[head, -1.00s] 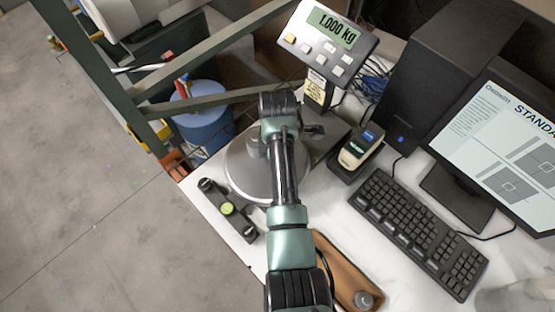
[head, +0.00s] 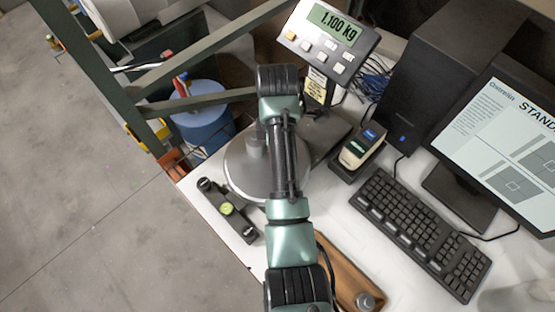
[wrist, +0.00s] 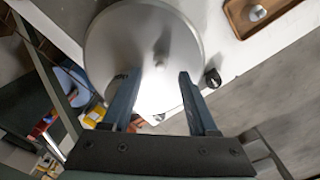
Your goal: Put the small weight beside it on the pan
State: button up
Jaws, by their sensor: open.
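The round metal pan (head: 240,178) of the scale is partly covered by my arm in the head view. A grey cylindrical weight (head: 256,145) stands upright on it, beside my arm. My fingertips are hidden behind my arm in the head view.
A brown tray (head: 345,272) with a metal weight (head: 364,301) lies at the front. A black device with a green round top (head: 228,209) sits left of it. A green rack post (head: 95,75) is left.

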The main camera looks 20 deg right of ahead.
notch_tip(320, 180, up, 7)
jog(key=p, duration=0.3)
